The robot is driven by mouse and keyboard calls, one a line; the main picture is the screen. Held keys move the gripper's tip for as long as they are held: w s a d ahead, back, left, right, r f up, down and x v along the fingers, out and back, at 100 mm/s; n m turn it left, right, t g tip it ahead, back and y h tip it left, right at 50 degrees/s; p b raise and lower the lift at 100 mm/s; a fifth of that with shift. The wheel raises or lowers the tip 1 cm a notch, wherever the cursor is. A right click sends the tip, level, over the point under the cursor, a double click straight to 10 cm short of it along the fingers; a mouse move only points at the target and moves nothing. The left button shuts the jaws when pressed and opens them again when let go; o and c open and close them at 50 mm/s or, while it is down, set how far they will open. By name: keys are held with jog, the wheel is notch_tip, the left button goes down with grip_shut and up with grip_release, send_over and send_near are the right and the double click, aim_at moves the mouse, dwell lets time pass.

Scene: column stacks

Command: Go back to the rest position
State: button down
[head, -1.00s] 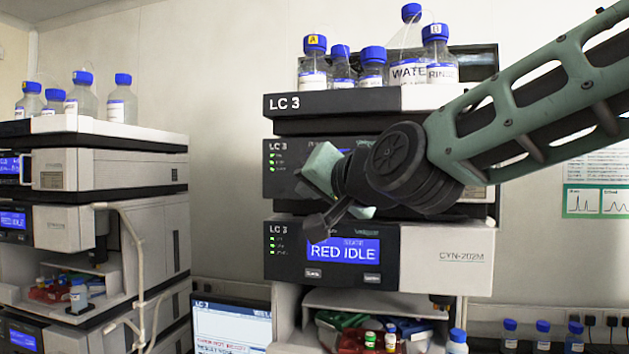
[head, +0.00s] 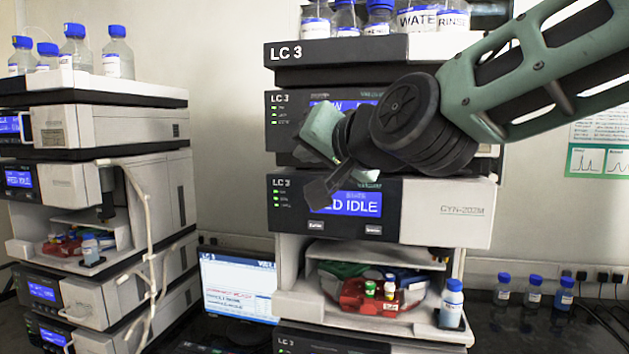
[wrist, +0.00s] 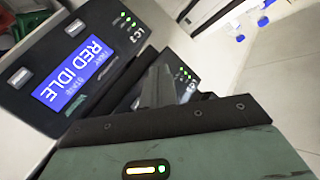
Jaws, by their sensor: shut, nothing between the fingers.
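My gripper (head: 322,192) is in front of the LC 3 stack (head: 470,207) in the head view, at the height of the unit whose screen (head: 347,203) reads "RED IDLE". It covers part of that screen and of the unit above. In the wrist view my gripper (wrist: 158,88) shows with its dark fingers together and nothing held. The "RED IDLE" screen (wrist: 73,75) shows tilted to the left of it there. I cannot tell whether the gripper touches the stack.
Bottles (head: 427,18) stand on top of the stack. An open bay below holds a red tray (head: 368,296) with small vials. Several bottles (head: 534,291) stand at right.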

jog(key=s+f+n+g+h+b, duration=0.1)
jog(key=s+f+n+g+b, duration=0.2)
jog(key=f, duration=0.5)
jog(key=s+f+n+g, duration=0.15)
jog(key=s+f, duration=0.25)
jog(key=f, duration=0.5)
jog(key=s+d+f+n+g+h+b, duration=0.2)
jog(key=s+d+f+g+h, duration=0.1)
jog(key=s+d+f, duration=0.4)
jog(key=s+d+f+n+g+h+b, duration=0.2)
jog(key=s+d+f+g, duration=0.4)
jog(key=s+f, duration=0.7)
notch_tip(320, 180, down, 2)
jog(key=shift+s+d+f+h+b, duration=0.1)
jog(key=shift+s+d+h+b, duration=0.1)
jog(key=shift+d+h+b, duration=0.55)
jog(key=shift+a, duration=0.1)
dwell(1.7)
